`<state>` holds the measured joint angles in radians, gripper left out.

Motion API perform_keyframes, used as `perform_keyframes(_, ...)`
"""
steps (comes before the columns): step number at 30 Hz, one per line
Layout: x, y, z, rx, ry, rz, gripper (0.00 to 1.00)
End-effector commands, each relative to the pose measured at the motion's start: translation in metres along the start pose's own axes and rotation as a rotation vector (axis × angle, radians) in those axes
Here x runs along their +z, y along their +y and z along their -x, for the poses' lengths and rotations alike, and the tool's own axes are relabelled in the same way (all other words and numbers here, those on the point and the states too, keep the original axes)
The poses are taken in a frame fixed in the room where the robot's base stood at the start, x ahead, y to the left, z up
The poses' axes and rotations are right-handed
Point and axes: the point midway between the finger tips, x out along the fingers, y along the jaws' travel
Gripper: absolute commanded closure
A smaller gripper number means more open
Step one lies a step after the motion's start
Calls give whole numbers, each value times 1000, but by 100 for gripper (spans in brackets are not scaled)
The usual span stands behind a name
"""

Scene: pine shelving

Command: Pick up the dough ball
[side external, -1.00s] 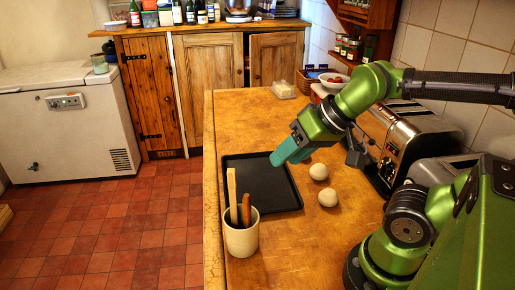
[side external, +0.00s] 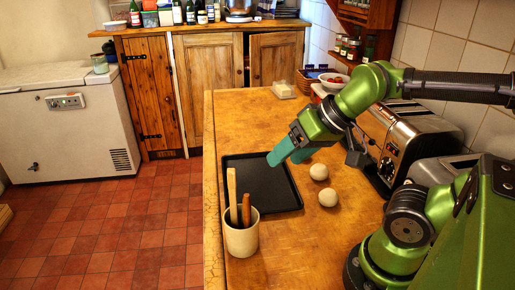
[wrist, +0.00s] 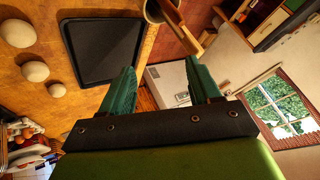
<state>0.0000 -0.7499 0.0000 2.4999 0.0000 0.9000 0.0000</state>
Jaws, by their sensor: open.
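Two pale round dough balls show in the side external view, one farther back (side external: 318,172) and one nearer (side external: 328,197), on the wooden counter right of the black tray (side external: 265,187). The wrist view shows three balls at its left: a large one (wrist: 17,33), a middle one (wrist: 35,71) and a small one (wrist: 56,90). The third is not visible in the side view, perhaps behind my gripper. My gripper (side external: 290,156) is open and empty, above the tray's far right part. Its green fingers (wrist: 160,66) are spread apart in the wrist view, and no ball is between them.
A cream pot (side external: 241,238) with wooden utensils stands at the tray's near edge. A steel toaster (side external: 405,135) is right of the balls. A butter dish (side external: 283,90) and a bowl (side external: 334,80) are at the back. The counter's near middle is clear.

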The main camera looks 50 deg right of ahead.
Motion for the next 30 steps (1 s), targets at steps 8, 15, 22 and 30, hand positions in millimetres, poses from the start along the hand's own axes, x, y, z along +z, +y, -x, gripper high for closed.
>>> perform_keyframes(8,0,0,0,0,0,0,10)
perform_keyframes(15,2,1,-4,3,-21,-2,10)
perform_keyframes(22,-20,43,-32,87,-161,-325,10)
perform_keyframes(30,-39,128,-50,423,-200,-1278,10)
